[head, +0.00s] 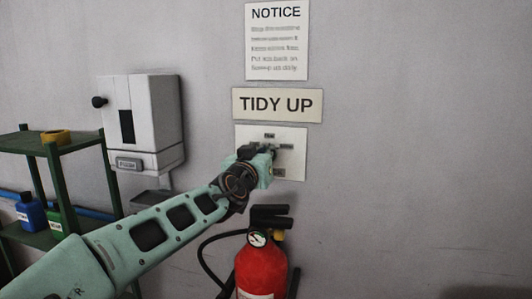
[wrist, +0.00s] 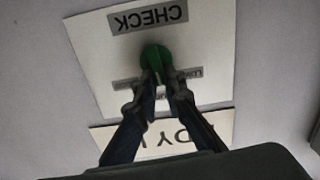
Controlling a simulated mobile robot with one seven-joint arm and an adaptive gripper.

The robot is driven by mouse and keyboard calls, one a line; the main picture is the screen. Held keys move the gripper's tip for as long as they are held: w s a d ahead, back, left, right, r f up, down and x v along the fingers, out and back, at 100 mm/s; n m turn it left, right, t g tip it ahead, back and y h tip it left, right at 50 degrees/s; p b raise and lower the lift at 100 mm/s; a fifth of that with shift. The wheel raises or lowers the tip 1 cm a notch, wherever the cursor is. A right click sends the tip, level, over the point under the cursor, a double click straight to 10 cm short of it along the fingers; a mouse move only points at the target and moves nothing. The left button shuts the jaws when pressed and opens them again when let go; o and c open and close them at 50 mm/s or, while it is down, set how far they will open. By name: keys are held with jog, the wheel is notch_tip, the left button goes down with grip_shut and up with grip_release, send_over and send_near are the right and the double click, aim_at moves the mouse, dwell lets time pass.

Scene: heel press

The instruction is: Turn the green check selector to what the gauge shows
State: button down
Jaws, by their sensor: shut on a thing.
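The green check selector (wrist: 155,57) is a round knob on a white plate (wrist: 100,62), seen upside down in the wrist view. My gripper (wrist: 158,82) is shut on it, one finger on each side. A CHECK label (wrist: 148,16) is on the plate; smaller labels (wrist: 188,73) are partly behind the fingers and hard to read. In the head view my gripper (head: 268,153) covers the knob on the plate (head: 298,165). The gauge (head: 258,239) is a small round dial on the red fire extinguisher (head: 262,270); its needle is too small to read surely.
A TIDY UP sign (head: 278,104) and a NOTICE sheet (head: 277,40) are on the wall above the plate. The wall at right is bare.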

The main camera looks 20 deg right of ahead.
jog(key=shift+w+a+f+n, duration=0.1)
jog(key=shift+a+f+n, duration=0.05)
jog(key=shift+n, duration=1.35)
jog(key=shift+w+a+f+n, duration=0.1)
jog(key=shift+a+n, duration=0.05)
jog(key=shift+n, duration=1.35)
jog(key=shift+w+a+f+n, duration=0.1)
jog(key=shift+a+f+n, duration=0.05)
jog(key=shift+n, duration=1.35)
jog(key=c, duration=2)
grip_release()
jog(key=shift+a, duration=0.1)
jog(key=v, duration=1.2)
